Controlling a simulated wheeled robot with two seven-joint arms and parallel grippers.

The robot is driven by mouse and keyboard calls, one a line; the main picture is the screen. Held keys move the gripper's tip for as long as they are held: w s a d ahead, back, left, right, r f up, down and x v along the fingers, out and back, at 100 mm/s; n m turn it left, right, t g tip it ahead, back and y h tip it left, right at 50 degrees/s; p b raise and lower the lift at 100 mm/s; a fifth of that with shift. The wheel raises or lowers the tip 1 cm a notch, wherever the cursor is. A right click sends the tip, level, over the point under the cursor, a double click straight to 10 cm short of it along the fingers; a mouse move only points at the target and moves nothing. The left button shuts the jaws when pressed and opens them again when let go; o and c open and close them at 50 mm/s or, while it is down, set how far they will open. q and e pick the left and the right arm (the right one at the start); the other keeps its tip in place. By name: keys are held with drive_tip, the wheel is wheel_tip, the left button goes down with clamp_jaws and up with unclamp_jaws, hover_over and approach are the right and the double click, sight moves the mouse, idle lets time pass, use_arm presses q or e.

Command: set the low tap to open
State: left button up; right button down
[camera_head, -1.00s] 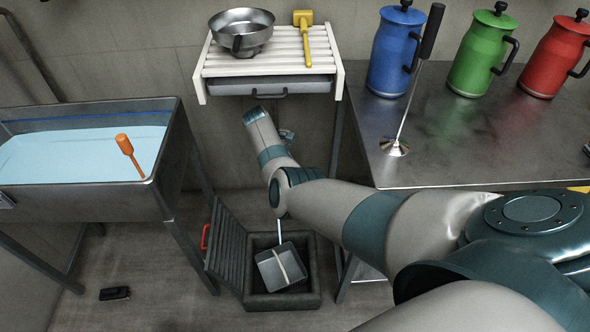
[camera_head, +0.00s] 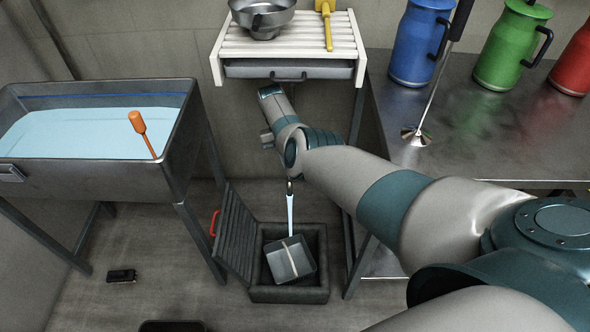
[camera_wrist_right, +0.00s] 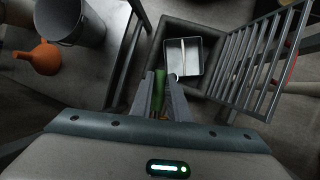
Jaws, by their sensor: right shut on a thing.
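My right gripper (camera_wrist_right: 160,100) is shut on a narrow green handle (camera_wrist_right: 160,78), which I take to be the low tap's lever. The tap's body is hidden in both views, and the lever's angle is hard to read. In the head view my right arm hides the gripper and the tap. A pale blue-white stream (camera_head: 290,210) comes down from below my arm toward a grey pan (camera_head: 290,262) in the dark floor box (camera_head: 290,295). The pan also shows in the wrist view (camera_wrist_right: 194,58). My left gripper is not in view.
A slatted grate (camera_head: 235,238) leans open beside the box. The tank (camera_head: 95,175) of blue liquid stands left. A slatted white shelf (camera_head: 285,47) is above my arm; a metal table (camera_head: 480,135) with jugs is at right. A bucket (camera_wrist_right: 70,20) shows in the wrist view.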

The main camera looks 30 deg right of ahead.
idle(0.4)
drive_tip(key=c, duration=1.7)
unclamp_jaws()
drive_tip(key=shift+s+d+r+n+h+p, duration=0.15)
drive_tip(key=shift+d+n+h+p, duration=0.1)
drive_tip(key=shift+d+n+p, duration=0.25)
drive_tip(key=shift+s+d+n+h+p, duration=0.15)
drive_tip(key=shift+n+h+p, duration=0.15)
drive_tip(key=shift+n, duration=0.4)
drive_tip(key=shift+w+d+n+t+h+b, duration=0.65)
drive_tip(key=shift+d+n+b, duration=0.65)
drive_tip(key=shift+n+b, duration=0.95)
drive_tip(key=shift+w+d+n+t+h+b, duration=0.45)
drive_tip(key=shift+d+n+t+b, duration=0.6)
drive_tip(key=shift+n+b, duration=1.15)
drive_tip(key=shift+w+d+n+t+h+b, duration=0.55)
drive_tip(key=shift+d+n+b, duration=1)
drive_tip(key=shift+n+b, duration=0.7)
